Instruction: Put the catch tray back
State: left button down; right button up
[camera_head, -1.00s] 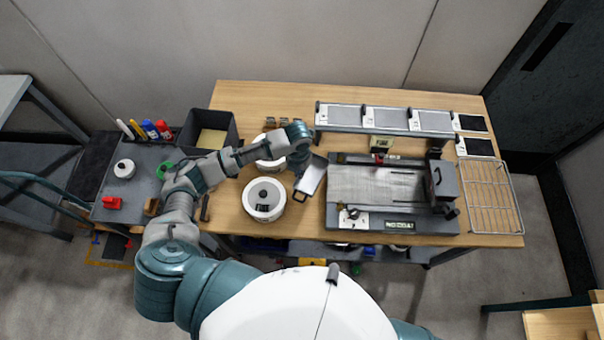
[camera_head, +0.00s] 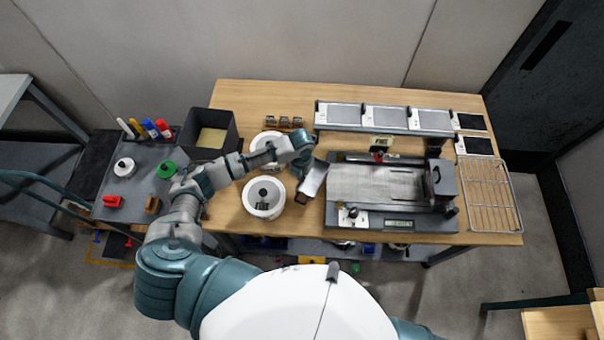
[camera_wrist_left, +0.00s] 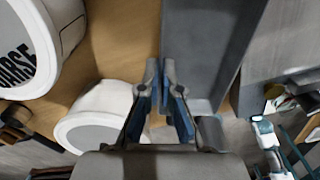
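The catch tray (camera_head: 314,182) is a small grey metal trough between the white tubs and the grey roll machine (camera_head: 380,185). It looks tilted, with its near end darker. My left gripper (camera_head: 303,172) is at the tray's left side, its fingers mostly hidden in the head view. In the left wrist view, the fingertips (camera_wrist_left: 161,75) are close together at the near left wall of the tray (camera_wrist_left: 215,50) and appear to pinch it. Whether the tray touches the table is unclear. My right gripper is not in view.
A white tub (camera_head: 263,198) stands just left of the tray, with another tub (camera_head: 267,142) behind it. A dark bin (camera_head: 228,123) is at the back left. A wire rack (camera_head: 490,197) lies at the right. A row of panels (camera_head: 385,117) stands behind the machine.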

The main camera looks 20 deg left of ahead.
pick_arm(q)
jog(key=c, duration=1.8)
grip_release()
jog(key=shift+f, duration=0.1)
jog(key=o, duration=0.4)
jog(key=shift+d, duration=0.15)
jog(key=shift+c, duration=0.2)
jog(key=shift+o, duration=0.6)
jog(key=shift+d, duration=0.35)
jog(key=shift+r, duration=0.45)
notch_tip(320, 180, up, 12)
jog(key=shift+a+r+b, duration=0.2)
jog(key=shift+r+b, duration=0.05)
jog(key=shift+b, duration=0.05)
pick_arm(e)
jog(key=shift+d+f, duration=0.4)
